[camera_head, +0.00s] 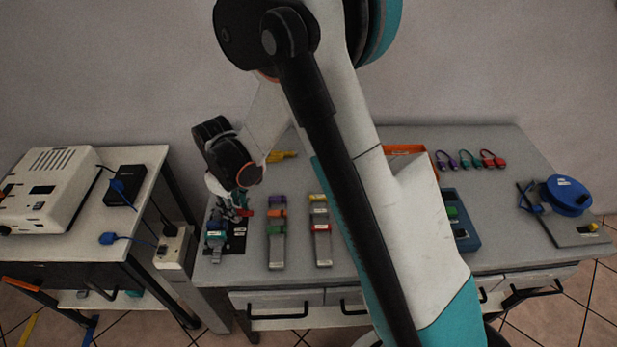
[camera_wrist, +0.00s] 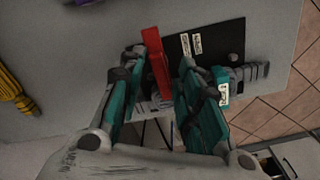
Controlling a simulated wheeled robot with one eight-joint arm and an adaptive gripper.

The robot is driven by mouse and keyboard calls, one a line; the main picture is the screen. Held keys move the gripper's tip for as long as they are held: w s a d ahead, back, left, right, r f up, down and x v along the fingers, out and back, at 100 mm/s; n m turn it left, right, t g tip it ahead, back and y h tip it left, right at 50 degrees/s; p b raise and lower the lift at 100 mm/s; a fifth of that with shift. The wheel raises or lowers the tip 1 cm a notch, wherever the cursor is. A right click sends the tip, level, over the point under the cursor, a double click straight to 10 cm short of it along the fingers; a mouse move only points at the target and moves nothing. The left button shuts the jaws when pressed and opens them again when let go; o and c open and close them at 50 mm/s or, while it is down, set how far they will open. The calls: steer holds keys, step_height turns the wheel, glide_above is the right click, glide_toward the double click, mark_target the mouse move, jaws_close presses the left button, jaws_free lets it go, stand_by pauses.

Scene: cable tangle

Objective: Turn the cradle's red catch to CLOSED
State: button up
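The cradle's red catch (camera_wrist: 156,62) is a flat red bar in the wrist view; its red end (camera_head: 246,213) shows beside my gripper in the head view. My gripper (camera_wrist: 160,64) has its two teal fingers apart, one on each side of the catch. The left fingertip looks close to it, but I cannot tell whether it touches; a gap shows on the right. The cradle's black plate (camera_wrist: 228,38) carries white labels too small to read. A grey and teal piece (camera_wrist: 225,85) sits at the plate, partly hidden by the right finger.
Two grey racks with coloured blocks (camera_head: 277,250) (camera_head: 320,250) stand right of the cradle. A yellow cable (camera_wrist: 15,92) lies behind. A blue tray (camera_head: 465,235) and blue reel (camera_head: 566,196) are farther right. A side table with a white machine (camera_head: 45,190) stands left.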

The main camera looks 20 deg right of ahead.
steer(key=m+p, duration=0.1)
steer(key=m, duration=0.5)
steer(key=shift+r+p, duration=0.1)
steer(key=shift+p, duration=0.25)
steer(key=m+p, duration=0.2)
steer(key=m, duration=0.3)
steer(key=shift+m, duration=0.3)
steer(key=shift+r+m, duration=0.2)
steer(key=shift+m, duration=0.3)
step_height(320, 180, up, 14)
steer(key=p, duration=0.4)
steer(key=s+d+r+t+b, duration=0.2)
steer(key=s+d+r+b, duration=0.25)
steer(key=d, duration=0.35)
steer(key=s+d+n+t+b, duration=0.1)
steer(key=s+d+t+b, duration=0.1)
steer(key=s, duration=0.4)
steer(key=s+d+r+n+t+b, duration=0.1)
steer(key=s+d+n+b, duration=0.1)
steer(key=s+d+b, duration=0.3)
steer(key=shift+s+t, duration=0.4)
steer(key=shift+s+d+r, duration=0.1)
